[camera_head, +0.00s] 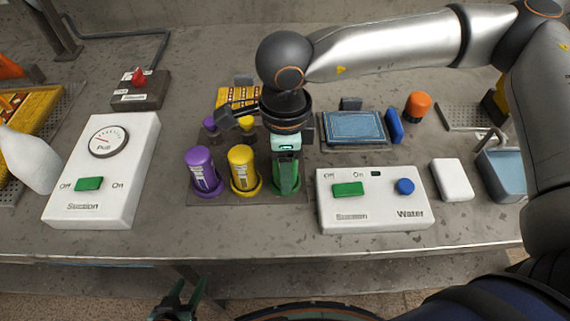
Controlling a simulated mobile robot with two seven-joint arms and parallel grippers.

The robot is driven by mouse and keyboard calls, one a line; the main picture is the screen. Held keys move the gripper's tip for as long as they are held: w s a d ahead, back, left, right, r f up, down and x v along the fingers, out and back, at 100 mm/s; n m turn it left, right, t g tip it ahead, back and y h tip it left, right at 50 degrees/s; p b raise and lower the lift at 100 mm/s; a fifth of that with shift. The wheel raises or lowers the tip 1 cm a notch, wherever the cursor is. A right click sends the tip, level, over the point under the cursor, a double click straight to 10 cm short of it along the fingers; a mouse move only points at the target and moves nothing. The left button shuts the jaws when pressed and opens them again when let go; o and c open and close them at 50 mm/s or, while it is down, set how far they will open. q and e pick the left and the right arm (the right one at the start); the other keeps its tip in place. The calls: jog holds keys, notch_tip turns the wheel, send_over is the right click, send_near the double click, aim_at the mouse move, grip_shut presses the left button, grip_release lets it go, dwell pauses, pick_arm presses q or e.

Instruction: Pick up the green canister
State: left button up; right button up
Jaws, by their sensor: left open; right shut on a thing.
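The green canister (286,184) stands in the front row of the holder, at the right end beside the yellow canister (243,168) and the purple canister (203,170). My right gripper (286,164) reaches down over it from above and is shut on it; the gripper hides most of its upper part. The canister's lower end is still at its ring in the holder, and I cannot tell if it is lifted. My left gripper (179,301) is open and empty, low in the picture in front of the table edge.
A white suction and water box (375,212) stands close on the right of the green canister. A white box with a dial (105,165) stands to the left. A blue tray (352,128) and an orange-capped bottle (418,105) are behind. The front table strip is clear.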

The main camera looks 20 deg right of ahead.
grip_shut()
jog(key=shift+r, duration=0.5)
notch_tip(320, 180, up, 2)
jog(key=shift+r, duration=0.25)
jog(key=s+a+r, duration=0.6)
jog(key=a+r, duration=0.3)
jog(key=a, duration=0.3)
jog(key=shift+s+a+r, duration=0.25)
jog(key=shift+s, duration=0.05)
